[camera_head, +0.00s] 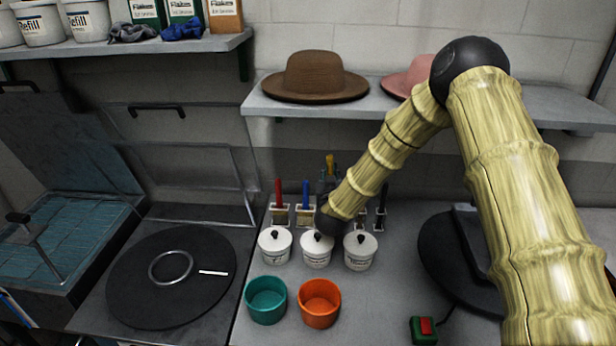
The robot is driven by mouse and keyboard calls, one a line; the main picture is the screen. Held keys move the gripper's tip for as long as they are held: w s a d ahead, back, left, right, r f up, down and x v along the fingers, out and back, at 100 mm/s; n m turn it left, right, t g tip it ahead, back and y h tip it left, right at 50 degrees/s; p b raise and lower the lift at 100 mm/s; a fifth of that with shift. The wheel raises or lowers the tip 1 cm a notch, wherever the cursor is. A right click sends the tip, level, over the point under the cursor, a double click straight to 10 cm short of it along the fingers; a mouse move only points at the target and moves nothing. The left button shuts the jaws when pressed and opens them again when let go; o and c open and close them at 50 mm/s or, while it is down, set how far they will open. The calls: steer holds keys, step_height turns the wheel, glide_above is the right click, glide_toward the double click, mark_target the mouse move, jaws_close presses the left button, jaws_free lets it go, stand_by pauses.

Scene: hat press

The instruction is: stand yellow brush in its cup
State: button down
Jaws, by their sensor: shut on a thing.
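The yellow brush (330,163) shows only its upper handle, upright behind my dark wrist. My gripper (322,186) is small and partly hidden by my wrist; it is shut on the yellow brush near the back row of brush cups. A red brush (279,193) stands in a pale cup (279,215) at the left of that row. A blue brush (305,194) stands in the cup (304,216) beside it. A black-handled brush (383,196) stands at the right. The yellow brush's lower end and its own cup are hidden behind my arm.
Three white lidded pots (317,251) stand just in front of the brush row. A teal bowl (266,301) and an orange bowl (319,304) are nearer. A shelf (300,112) with a brown hat (314,78) overhangs behind.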

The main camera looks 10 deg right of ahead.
steer(key=shift+w+d+f+b, duration=0.15)
steer(key=shift+f+b, duration=0.9)
steer(key=shift+f, duration=0.65)
steer(key=shift+s+d+f+b, duration=0.15)
steer(key=shift+f+b, duration=0.85)
steer(key=shift+f, duration=0.65)
steer(key=shift+w, duration=0.1)
steer(key=c, duration=1.3)
jaws_free()
steer(key=shift+o, duration=0.2)
steer(key=v, duration=1.2)
steer(key=shift+a, duration=0.15)
